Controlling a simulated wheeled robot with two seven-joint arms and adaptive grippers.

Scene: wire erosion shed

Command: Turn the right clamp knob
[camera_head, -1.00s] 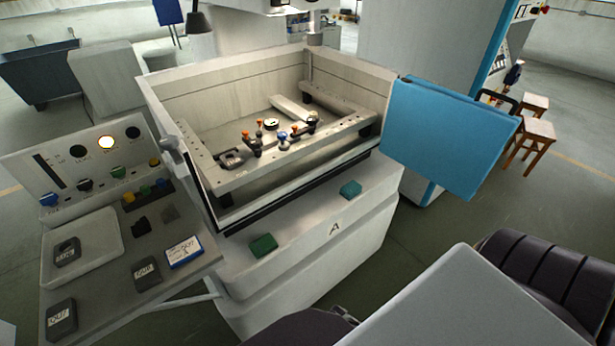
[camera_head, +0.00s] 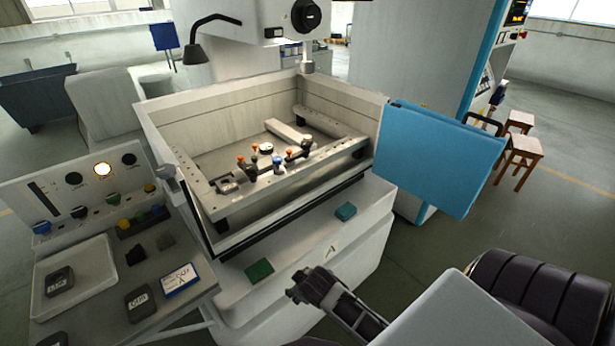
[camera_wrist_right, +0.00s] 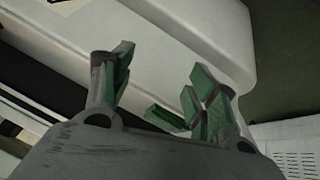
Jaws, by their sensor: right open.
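In the head view, several small clamps with orange and blue knobs stand on the light bench inside the open machine tank (camera_head: 260,104). I cannot tell which is the right clamp knob. My right gripper (camera_head: 300,287) is low in front of the machine, outside the tank and well apart from the knobs. The right wrist view shows its green-padded fingers (camera_wrist_right: 160,82) spread and empty. My left gripper is out of view.
The tank's front wall lies between my right gripper and the clamps. A blue panel (camera_head: 440,155) stands out at the tank's right. A control console (camera_head: 90,190) stands left.

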